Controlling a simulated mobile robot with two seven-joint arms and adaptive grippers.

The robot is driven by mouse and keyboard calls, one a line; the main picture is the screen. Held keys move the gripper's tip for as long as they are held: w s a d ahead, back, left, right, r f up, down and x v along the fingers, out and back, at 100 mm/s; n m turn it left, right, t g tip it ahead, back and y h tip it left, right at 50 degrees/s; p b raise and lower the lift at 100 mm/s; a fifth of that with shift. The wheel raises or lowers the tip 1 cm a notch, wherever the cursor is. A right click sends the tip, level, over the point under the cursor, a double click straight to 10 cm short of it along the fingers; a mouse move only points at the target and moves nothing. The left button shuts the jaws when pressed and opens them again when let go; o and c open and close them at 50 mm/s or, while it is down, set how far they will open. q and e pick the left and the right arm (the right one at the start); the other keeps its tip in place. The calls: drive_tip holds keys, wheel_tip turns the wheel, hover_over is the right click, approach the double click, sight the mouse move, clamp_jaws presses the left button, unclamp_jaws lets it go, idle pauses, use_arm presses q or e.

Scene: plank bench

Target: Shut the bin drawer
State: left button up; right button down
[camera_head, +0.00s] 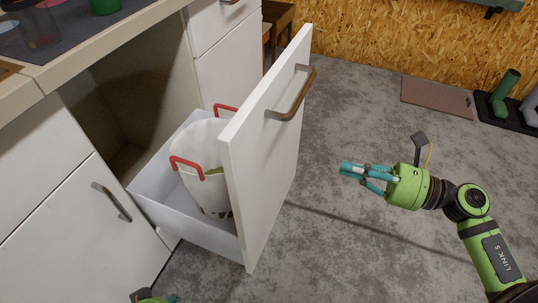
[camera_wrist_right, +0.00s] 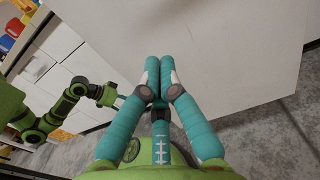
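The bin drawer (camera_head: 262,150) is pulled well out of the cabinet, its tall white front standing upright with a bronze bar handle (camera_head: 293,98). Inside its grey box is a white bin (camera_head: 195,150) with red handles, partly hidden by the front. My right gripper (camera_head: 346,169) is to the right of the drawer front, apart from it, fingers pointing toward it. In the right wrist view its teal fingers (camera_wrist_right: 158,72) are together with nothing between them, facing the white front panel (camera_wrist_right: 235,50). Only a sliver of my left gripper (camera_head: 170,299) shows at the bottom edge; its fingers are unclear.
The cabinet cavity (camera_head: 125,110) behind the drawer is open. A closed cabinet door (camera_head: 75,225) with a metal handle is on the left, below the countertop (camera_head: 90,45). The grey floor (camera_head: 350,240) right of the drawer is clear. A brown mat (camera_head: 436,96) lies farther back.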

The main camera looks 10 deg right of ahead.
sight(273, 146)
drive_tip(key=p+x, duration=0.1)
drive_tip(key=x, duration=1.2)
drive_tip(key=shift+r, duration=0.1)
use_arm(q)
drive_tip(key=shift+f, duration=1.6)
use_arm(e)
drive_tip(key=shift+w+a, duration=0.25)
drive_tip(key=shift+a, duration=0.1)
use_arm(q)
drive_tip(key=shift+d, duration=0.1)
